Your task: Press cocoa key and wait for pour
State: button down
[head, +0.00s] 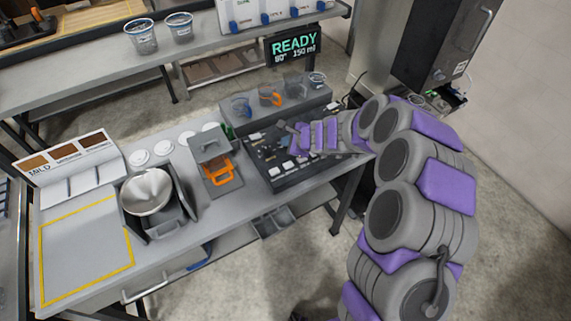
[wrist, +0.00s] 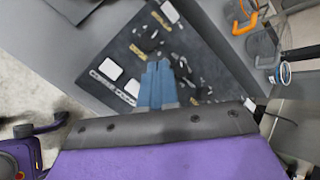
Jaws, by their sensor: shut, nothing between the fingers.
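The dark key panel (head: 283,178) with several white keys lies on the right part of the counter in the head view. It also shows in the wrist view (wrist: 128,62), with white keys and small markings too small to read, so I cannot tell which key is cocoa. My gripper (head: 284,126) is over the far part of the panel. In the wrist view my gripper (wrist: 158,66) has its blue fingers together and empty above the panel. I cannot tell whether the fingertips touch a key. A display (head: 293,44) above reads READY, 80°, 150 ml.
Several cups, one with an orange handle (head: 269,96), stand on a grey ledge behind the panel. A silver bowl (head: 148,192), a grey device with an orange handle (head: 222,172) and a yellow-outlined area (head: 85,250) are to the left. A dark machine (head: 440,45) stands at right.

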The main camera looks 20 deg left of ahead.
aim_at(289, 166)
jog(key=f+b, duration=0.1)
jog(key=d+f+b, duration=0.2)
jog(key=f, duration=0.1)
jog(key=shift+b, duration=0.3)
jog(key=f+b, duration=0.1)
jog(key=a+f+b, duration=0.1)
jog(key=f, duration=0.1)
jog(key=f+b, duration=0.1)
jog(key=shift+a+f+b, duration=0.25)
jog(key=shift+b, duration=0.05)
jog(key=shift+d+r, duration=0.2)
jog(key=shift+d, duration=0.45)
jog(key=shift+a, duration=0.15)
jog(key=shift+a+f, duration=0.2)
jog(key=shift+a, duration=0.2)
jog(key=shift+d+r, duration=0.15)
jog(key=shift+d, duration=0.3)
jog(key=shift+a, duration=0.35)
